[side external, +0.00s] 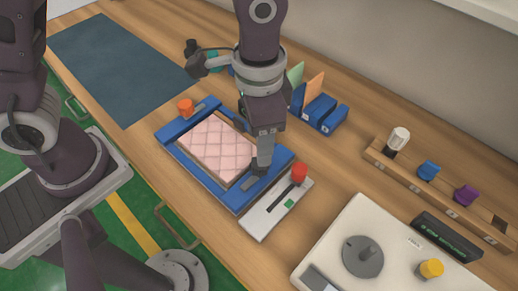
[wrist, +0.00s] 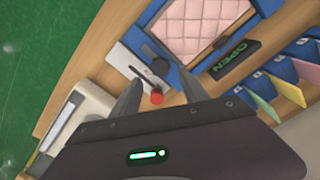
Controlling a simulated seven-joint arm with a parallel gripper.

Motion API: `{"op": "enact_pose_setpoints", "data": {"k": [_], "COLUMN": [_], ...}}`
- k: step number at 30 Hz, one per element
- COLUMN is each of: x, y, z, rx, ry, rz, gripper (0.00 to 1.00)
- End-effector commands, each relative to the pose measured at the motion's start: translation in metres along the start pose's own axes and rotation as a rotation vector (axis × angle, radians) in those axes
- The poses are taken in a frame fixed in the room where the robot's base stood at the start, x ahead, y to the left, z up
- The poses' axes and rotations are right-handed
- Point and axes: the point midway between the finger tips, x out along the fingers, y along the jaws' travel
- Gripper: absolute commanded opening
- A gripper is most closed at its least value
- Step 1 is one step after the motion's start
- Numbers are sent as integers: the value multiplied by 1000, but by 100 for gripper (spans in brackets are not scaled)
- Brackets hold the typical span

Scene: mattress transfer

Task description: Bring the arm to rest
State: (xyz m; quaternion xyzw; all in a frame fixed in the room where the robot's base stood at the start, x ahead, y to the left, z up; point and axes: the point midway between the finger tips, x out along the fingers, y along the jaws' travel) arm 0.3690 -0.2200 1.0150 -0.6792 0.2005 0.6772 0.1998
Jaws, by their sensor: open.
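My gripper (side external: 262,168) points down beside the right end of the blue frame (side external: 240,201) in the side view. In the wrist view its two fingers (wrist: 160,88) stand apart with nothing between them that they hold. A pink quilted mattress (side external: 214,147) lies flat inside the blue frame. The mattress also shows in the wrist view (wrist: 195,25). A red knob (side external: 299,173) tops the lever on a pale plate (side external: 262,218) just right of the gripper. The exact gap between fingertips and frame is hard to judge.
An orange knob (side external: 185,107) stands at the frame's far left corner. A blue card holder (side external: 320,113) is behind. A wooden rack (side external: 440,194) with colored pieces and a white panel (side external: 340,225) with a dial are at right. A dark mat (side external: 115,65) lies clear at left.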

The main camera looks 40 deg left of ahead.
Motion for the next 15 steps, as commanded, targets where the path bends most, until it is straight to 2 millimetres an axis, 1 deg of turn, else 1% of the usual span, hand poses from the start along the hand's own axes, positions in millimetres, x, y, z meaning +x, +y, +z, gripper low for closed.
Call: {"op": "enact_pose_setpoints", "data": {"k": [2,9,11,13,14,15], "x": [-5,-6,-10,-29,-42,-61], "y": [0,0,-3,-16,-25,-39], "z": [0,1,2,9,15,27], "rx": [0,0,-8,-45,-72,-117], "ry": [-1,-2,7,41,65,104], "rz": [0,0,-3,-14,-22,-34], "gripper": [52,52,52,52,52,52]}}
